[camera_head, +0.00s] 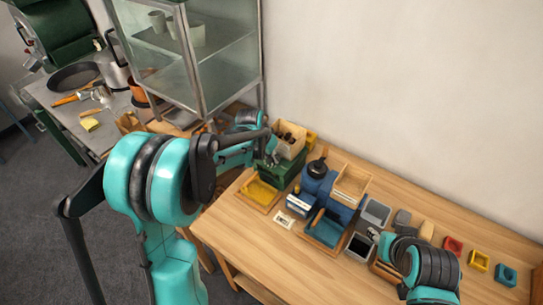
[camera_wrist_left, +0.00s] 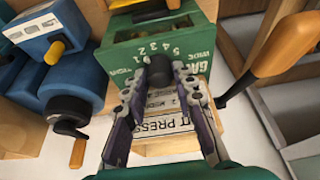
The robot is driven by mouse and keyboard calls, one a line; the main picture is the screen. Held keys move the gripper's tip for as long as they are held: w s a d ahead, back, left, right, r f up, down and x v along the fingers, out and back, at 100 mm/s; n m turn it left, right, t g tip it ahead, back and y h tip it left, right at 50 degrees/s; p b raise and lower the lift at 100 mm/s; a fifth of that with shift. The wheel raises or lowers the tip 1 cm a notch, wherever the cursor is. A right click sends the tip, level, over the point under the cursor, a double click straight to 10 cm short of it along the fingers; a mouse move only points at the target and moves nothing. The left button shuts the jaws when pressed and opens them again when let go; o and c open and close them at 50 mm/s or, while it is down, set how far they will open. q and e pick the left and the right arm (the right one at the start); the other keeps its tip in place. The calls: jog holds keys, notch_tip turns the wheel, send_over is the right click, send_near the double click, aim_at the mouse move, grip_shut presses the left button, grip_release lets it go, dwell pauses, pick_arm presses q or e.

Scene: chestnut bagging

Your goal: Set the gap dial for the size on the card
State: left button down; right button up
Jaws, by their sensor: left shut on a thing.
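The gap dial is a dark round knob (camera_wrist_left: 160,72) on the front of a green machine (camera_wrist_left: 190,38), shown in the left wrist view. White numbers and the words GAP and WIDE are printed around it, upside down. My left gripper (camera_wrist_left: 161,84) is shut on the knob; the fingers cover part of its face, so its setting is unclear. In the head view the green machine (camera_head: 265,175) is partly behind my left arm. A small white card (camera_head: 285,219) lies on the table; its print is too small to read. My right gripper (camera_head: 388,255) is low at right, its fingers unclear.
A long orange handle (camera_wrist_left: 284,45) rises right of the knob. A blue machine with a black crank (camera_wrist_left: 70,112) stands to the left. A yellow-lined tray (camera_head: 259,193), a blue tray (camera_head: 325,230) and grey bins (camera_head: 376,212) stand on the table. The front left table area is clear.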

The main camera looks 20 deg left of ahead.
pick_arm(q)
jog(key=shift+m, duration=0.6)
jog(key=shift+g, duration=0.3)
jog(key=c, duration=1.2)
grip_release()
jog(key=v, duration=1.2)
jog(key=shift+a, duration=0.3)
jog(key=shift+s, duration=0.1)
